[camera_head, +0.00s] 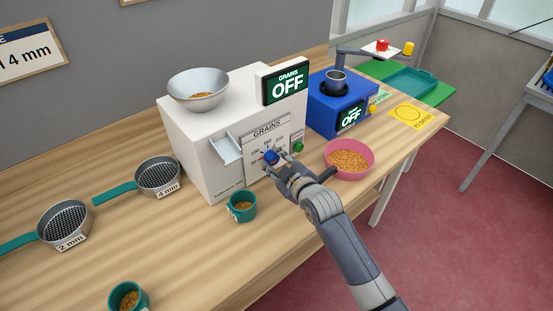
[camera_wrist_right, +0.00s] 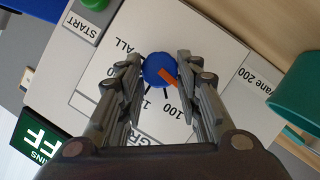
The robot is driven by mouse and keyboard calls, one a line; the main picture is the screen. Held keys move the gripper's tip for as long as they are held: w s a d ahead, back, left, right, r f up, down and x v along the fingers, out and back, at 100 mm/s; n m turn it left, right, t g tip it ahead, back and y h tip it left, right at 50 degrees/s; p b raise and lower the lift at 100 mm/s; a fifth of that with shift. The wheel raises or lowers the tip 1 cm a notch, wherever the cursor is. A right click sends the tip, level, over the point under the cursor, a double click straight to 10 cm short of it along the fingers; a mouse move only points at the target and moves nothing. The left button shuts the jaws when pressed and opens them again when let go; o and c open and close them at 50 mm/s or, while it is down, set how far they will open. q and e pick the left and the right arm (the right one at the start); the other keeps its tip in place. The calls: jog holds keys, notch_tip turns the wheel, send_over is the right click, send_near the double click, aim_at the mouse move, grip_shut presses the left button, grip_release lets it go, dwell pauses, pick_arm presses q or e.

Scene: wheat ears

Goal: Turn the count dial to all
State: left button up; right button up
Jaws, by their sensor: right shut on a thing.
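The count dial (camera_head: 270,156) is a blue knob on the white front panel of the grain counter (camera_head: 205,150). My right gripper (camera_head: 275,160) is at the panel, shut on the dial with a finger on each side. The fingers hide some scale labels. My left gripper is out of view.
A green START button (camera_head: 298,146) is right of the dial. A teal cup (camera_head: 242,207) and a pink bowl of grain (camera_head: 348,158) stand close to my right arm. A blue machine (camera_head: 335,105) is behind. Two sieves lie at left. Both display signs read OFF.

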jog(key=shift+w+d+r+m+g+y+p, duration=0.15)
jog(key=shift+m+g+y+p, duration=0.25)
jog(key=shift+m+p, duration=0.4)
jog(key=shift+d+m+g+y, duration=0.1)
jog(key=shift+m+g+y, duration=0.4)
jog(key=shift+m, duration=0.5)
jog(key=o, duration=1)
jog(key=shift+o, duration=0.2)
jog(key=v, duration=1.2)
